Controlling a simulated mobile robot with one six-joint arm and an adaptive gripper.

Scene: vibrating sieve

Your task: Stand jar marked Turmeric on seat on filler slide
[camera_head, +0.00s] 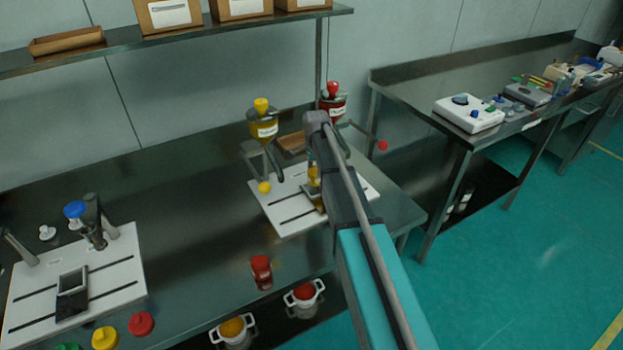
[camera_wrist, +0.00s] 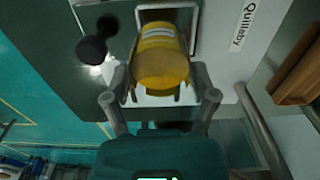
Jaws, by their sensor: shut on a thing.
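A yellow jar (camera_wrist: 160,65) with a pale label (camera_wrist: 158,32) is between the two fingers of my gripper (camera_wrist: 161,80) in the wrist view, and the gripper is shut on it. The label is too blurred to read. In the head view the yellow jar (camera_head: 313,175) shows only partly behind my arm, over the right white filler board (camera_head: 285,219).
Yellow (camera_head: 264,128) and red (camera_head: 333,105) hoppers stand behind the board. A red jar (camera_head: 262,268) stands near the table's front edge. A second white board (camera_head: 120,275) and loose lids (camera_head: 141,323) lie at left. The table (camera_head: 195,215) between the boards is clear.

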